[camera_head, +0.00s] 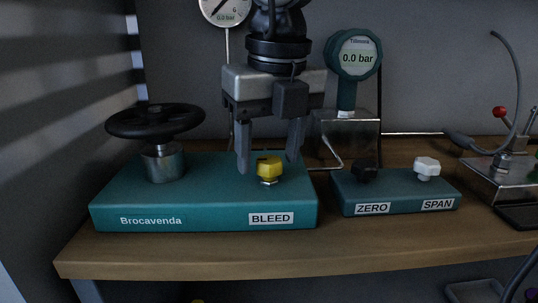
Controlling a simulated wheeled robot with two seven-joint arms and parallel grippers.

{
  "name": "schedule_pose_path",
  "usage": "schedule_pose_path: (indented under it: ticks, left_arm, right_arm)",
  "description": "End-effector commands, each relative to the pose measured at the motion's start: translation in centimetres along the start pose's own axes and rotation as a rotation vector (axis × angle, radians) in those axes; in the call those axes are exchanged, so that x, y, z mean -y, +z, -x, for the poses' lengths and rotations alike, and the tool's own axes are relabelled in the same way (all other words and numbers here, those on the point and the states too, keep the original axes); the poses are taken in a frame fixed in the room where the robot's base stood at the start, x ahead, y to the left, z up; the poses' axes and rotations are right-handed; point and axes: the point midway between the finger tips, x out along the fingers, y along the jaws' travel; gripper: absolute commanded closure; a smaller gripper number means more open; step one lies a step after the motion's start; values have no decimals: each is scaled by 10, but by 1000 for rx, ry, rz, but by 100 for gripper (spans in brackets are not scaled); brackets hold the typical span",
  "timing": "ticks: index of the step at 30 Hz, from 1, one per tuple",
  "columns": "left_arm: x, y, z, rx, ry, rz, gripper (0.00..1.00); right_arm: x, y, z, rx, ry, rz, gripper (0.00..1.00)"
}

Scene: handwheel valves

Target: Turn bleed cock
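The bleed cock (267,169) is a yellow knob on a short metal stem, on the right part of a teal block (180,217) behind the BLEED label (271,218). My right gripper (268,160) points down from above, with its two fingers apart, one to the left and one to the right of the yellow knob. A gap shows on each side of the knob, and I cannot tell how far down the fingers reach beside it. My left gripper is not in view.
A black handwheel (155,121) stands on the block's left part. To the right is a smaller teal block (398,200) with black ZERO and white SPAN knobs. A digital gauge (355,55) reads 0.0 bar. A wooden shelf edge (230,256) runs in front.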

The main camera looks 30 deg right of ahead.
Motion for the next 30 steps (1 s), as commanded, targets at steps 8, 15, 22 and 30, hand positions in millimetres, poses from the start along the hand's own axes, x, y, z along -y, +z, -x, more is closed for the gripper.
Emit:
schedule_pose_path:
  ticks: [8, 15, 22, 30]
  left_arm:
    - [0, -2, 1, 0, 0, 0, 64]
    - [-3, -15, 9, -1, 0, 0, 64]
    - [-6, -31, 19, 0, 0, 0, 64]
    - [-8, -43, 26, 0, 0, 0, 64]
  right_arm:
    - [0, 0, 2, 0, 1, 2, 46]
    - [0, 3, 20, 1, 2, 3, 46]
    - [0, 7, 44, 1, 2, 3, 46]
    - [0, 9, 62, 0, 2, 3, 46]
